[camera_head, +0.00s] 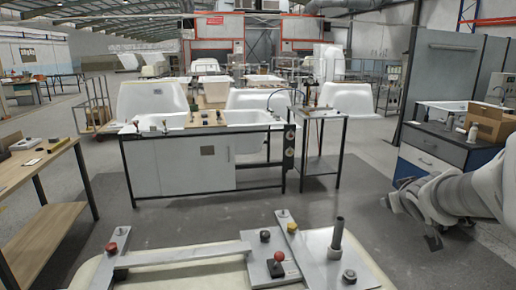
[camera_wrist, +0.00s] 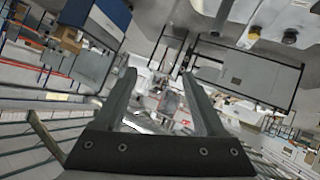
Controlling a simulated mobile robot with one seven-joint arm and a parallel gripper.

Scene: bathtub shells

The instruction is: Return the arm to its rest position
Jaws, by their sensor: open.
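My arm (camera_head: 470,194) reaches in from the right edge in the head view, its links light grey. Its darker outer end hangs over the grey floor beside the blue and white drawer cabinet. In the wrist view my gripper (camera_wrist: 158,73) has its two fingers spread well apart. Nothing is between the fingers; only the distant, tilted workshop shows through the gap. In the head view the fingers are too small to make out clearly.
A metal fixture (camera_head: 180,256) with red and black knobs stands in front at the bottom. A wooden bench (camera_head: 38,160) is at left. A white workbench (camera_head: 165,168) stands mid-floor, tub shells behind. The drawer cabinet (camera_head: 428,150) is at right. Grey floor lies between.

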